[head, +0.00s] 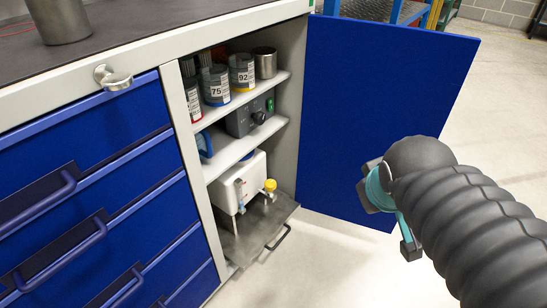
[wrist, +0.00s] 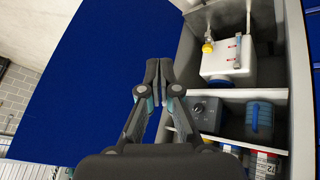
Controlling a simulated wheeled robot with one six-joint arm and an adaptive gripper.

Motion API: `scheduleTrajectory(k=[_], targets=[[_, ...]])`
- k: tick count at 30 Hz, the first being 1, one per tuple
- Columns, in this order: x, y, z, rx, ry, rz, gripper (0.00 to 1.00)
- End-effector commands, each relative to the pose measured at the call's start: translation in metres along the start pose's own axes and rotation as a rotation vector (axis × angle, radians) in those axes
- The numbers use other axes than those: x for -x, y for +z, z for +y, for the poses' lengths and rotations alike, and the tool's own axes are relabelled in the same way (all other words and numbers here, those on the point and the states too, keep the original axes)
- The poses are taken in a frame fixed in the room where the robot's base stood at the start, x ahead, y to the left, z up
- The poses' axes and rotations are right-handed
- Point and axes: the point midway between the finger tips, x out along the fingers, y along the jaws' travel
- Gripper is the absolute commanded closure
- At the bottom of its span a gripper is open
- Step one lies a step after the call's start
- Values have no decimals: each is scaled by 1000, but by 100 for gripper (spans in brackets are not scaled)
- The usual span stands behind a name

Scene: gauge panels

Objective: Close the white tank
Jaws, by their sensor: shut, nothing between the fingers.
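The white tank (head: 236,181) stands low in the open cabinet, on a grey pull-out tray (head: 248,238). It has a yellow knob (head: 270,185) at its front right. In the wrist view, which is upside down, the tank (wrist: 236,68) is at upper right, with the yellow knob (wrist: 207,47) at its left. My gripper (wrist: 159,70) is shut and empty, in front of the blue door and apart from the tank. In the head view my gripper (head: 410,246) is at right, partly hidden by my arm.
The blue cabinet door (head: 385,95) stands open, right of the tank. Above the tank, shelves hold a grey box with a dial (head: 250,117) and several labelled cans (head: 216,85). Blue drawers (head: 90,190) are at left. Floor in front is clear.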

Motion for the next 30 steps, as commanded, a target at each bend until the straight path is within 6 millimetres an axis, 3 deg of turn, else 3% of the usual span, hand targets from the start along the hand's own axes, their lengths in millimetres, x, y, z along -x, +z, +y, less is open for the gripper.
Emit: scheduleTrajectory(k=[3, 6, 11, 15, 18, 24, 25, 30], targets=[[-26, -44, 35, 379, 127, 47, 100], [-50, -87, 55, 757, 228, 86, 100], [-92, -150, 60, 1387, 349, 155, 100], [-136, -192, 35, 1945, 423, 256, 100], [-168, -208, 4, 2334, 464, 375, 100], [-221, -203, -61, 2942, 552, 720, 100], [-226, -199, -69, -2981, -561, -771, 100], [-243, -181, -98, -2672, -529, -852, 100]])
